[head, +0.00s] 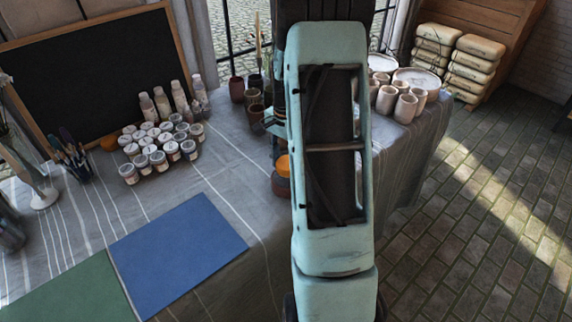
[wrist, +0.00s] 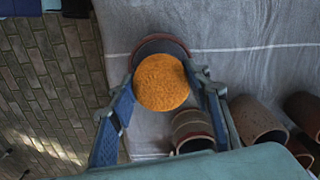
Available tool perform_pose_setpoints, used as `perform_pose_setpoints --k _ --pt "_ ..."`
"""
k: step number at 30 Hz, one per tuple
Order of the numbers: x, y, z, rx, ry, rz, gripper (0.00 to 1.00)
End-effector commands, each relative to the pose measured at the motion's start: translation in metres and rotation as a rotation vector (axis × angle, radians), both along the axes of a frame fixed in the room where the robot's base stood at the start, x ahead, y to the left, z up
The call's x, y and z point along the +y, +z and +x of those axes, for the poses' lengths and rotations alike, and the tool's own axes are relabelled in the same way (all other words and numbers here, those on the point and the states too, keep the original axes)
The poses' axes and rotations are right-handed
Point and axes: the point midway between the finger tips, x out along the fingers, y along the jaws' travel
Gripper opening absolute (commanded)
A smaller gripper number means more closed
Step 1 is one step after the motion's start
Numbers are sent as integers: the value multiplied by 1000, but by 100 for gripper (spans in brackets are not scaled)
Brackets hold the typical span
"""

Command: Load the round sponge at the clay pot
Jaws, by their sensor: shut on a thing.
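The round orange sponge (wrist: 162,82) is between the two blue fingers of my gripper (wrist: 164,74) in the wrist view. My gripper is shut on it. Just past the sponge, the dark reddish rim of a clay pot (wrist: 160,41) shows; the sponge hides much of the pot. In the head view, the sponge (head: 284,162) is just above the reddish clay pot (head: 281,186), close to the table's right side. I cannot tell whether they touch. My arm hides most of the gripper there.
Several brown pots stand near the gripper, including a banded one (wrist: 192,130) and another (wrist: 255,119). Paint jars (head: 160,150) and bottles (head: 163,103) stand left. A blue mat (head: 180,253) and green mat (head: 70,294) lie in front. Pale cups (head: 405,107) stand back right.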

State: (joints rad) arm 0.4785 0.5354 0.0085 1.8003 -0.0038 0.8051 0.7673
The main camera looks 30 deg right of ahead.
Motion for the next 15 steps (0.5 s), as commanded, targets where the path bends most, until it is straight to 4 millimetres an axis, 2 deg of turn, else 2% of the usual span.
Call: perform_pose_setpoints --k 1,15 --pt "0 8 0 -1 0 -1 25" --pt "0 44 1 -1 1 -1 25"
